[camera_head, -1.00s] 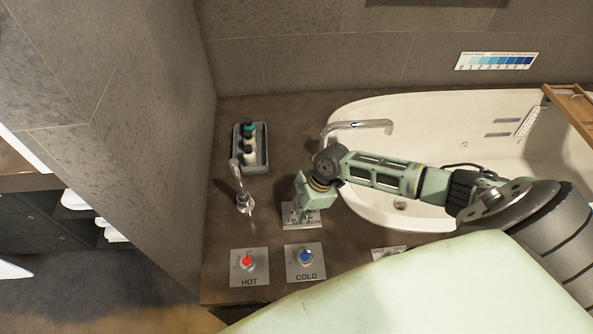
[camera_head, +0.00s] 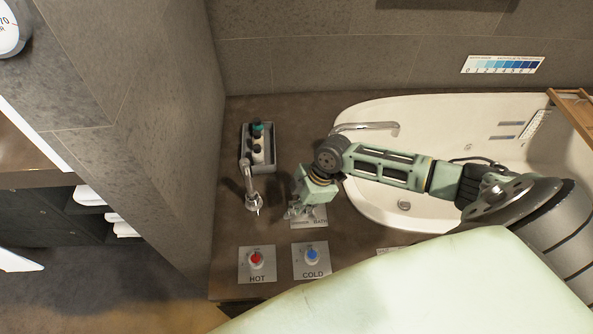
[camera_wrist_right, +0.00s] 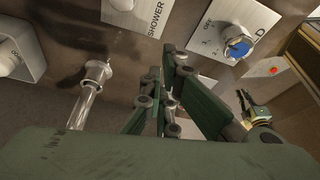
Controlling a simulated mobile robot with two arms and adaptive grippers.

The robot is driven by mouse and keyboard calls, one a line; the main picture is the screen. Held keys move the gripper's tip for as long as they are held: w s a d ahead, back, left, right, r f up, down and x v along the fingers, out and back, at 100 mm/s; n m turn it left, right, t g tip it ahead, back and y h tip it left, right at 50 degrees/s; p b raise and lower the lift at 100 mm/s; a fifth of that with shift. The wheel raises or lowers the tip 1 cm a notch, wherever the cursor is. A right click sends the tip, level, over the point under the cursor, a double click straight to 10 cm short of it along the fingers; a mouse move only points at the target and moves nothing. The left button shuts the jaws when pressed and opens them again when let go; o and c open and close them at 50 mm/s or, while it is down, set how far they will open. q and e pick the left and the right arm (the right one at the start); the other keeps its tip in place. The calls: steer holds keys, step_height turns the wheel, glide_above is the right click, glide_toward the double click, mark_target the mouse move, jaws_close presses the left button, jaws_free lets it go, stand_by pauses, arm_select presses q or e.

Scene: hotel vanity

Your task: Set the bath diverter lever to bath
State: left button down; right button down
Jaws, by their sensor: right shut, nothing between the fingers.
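My right gripper (camera_head: 298,213) is shut and empty, pointing down over the plate's left part. It hides the lever in the head view, so its setting cannot be read. In the right wrist view the plate's SHOWER end (camera_wrist_right: 140,20) is at the top, with a metal part at its cut-off edge. The fingers (camera_wrist_right: 170,75) are close together, apart from that part in the picture. I cannot tell whether they touch the lever.
The red HOT knob (camera_head: 256,259) and blue COLD knob (camera_head: 311,256) sit in front. A chrome spout (camera_head: 248,185) stands left of my gripper. A grey bottle tray (camera_head: 245,160) is behind it. The white bathtub (camera_head: 440,110) is right, with its own spout (camera_head: 370,127).

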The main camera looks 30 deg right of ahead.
arm_select(q)
steer(key=shift+d+f, duration=0.15)
steer(key=shift+d, duration=0.25)
arm_select(e)
steer(key=shift+d+v, duration=0.1)
steer(key=shift+v, duration=1.3)
steer(key=shift+d+v, duration=0.15)
steer(key=shift+v, duration=1.3)
steer(key=shift+w+f, duration=0.1)
arm_select(q)
steer(key=shift+a, duration=0.1)
